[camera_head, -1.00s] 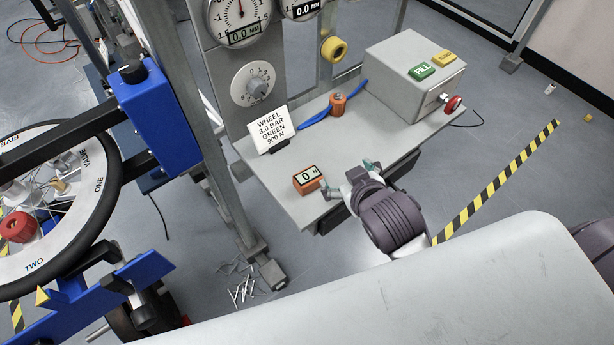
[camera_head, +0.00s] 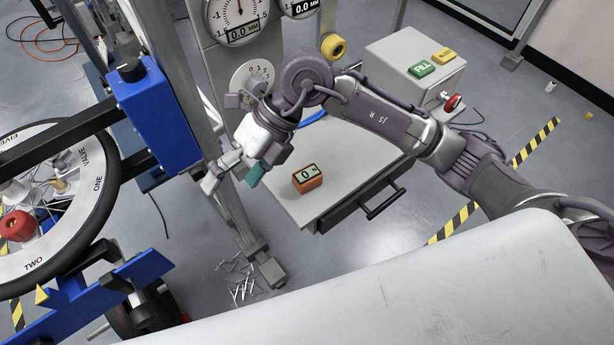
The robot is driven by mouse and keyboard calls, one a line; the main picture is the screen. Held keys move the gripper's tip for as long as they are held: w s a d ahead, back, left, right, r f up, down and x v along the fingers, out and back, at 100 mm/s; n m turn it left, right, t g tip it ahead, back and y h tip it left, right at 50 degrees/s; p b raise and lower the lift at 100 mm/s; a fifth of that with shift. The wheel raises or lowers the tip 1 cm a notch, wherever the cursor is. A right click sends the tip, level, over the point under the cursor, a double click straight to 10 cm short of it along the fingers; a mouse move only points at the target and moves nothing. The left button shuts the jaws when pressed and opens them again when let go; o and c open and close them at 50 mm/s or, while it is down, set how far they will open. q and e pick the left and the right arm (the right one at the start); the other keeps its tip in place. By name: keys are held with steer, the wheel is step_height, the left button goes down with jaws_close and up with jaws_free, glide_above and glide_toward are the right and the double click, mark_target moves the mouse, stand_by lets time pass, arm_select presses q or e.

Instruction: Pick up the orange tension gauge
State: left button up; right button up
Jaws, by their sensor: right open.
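The orange tension gauge (camera_head: 308,181) is a small orange box with a display that reads 0 N. It sits on the grey worktop (camera_head: 337,152) near its front left corner. My right gripper (camera_head: 232,180) is open and empty, to the left of the gauge and apart from it, by the worktop's left edge. Its arm comes in from the right and crosses over the back of the worktop. My left gripper is not in view.
A grey box (camera_head: 392,53) with a green FILL button (camera_head: 422,68) and a red knob (camera_head: 452,102) stands at the worktop's back right. A metal post (camera_head: 180,75) and the wheel (camera_head: 95,225) stand left. My arm hides the sign card.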

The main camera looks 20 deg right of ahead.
steer(key=w+d+f+t+h, duration=0.1)
steer(key=w+d+f+h, duration=0.1)
steer(key=w+d+h, duration=0.3)
steer(key=m+t+h, duration=0.1)
steer(key=m+h, duration=0.1)
steer(key=h, duration=0.1)
glide_above(307, 174)
step_height(307, 174, down, 8)
steer(key=shift+a+p, duration=0.15)
steer(key=shift+p, duration=0.7)
steer(key=f+p, duration=0.1)
steer(key=f, duration=0.1)
steer(key=f+p, duration=0.1)
steer(key=f, duration=0.2)
steer(key=shift+d, duration=0.2)
steer(key=shift+f, duration=0.2)
steer(key=c, duration=1.2)
steer(key=shift+c, duration=0.5)
steer(key=shift+r, duration=0.15)
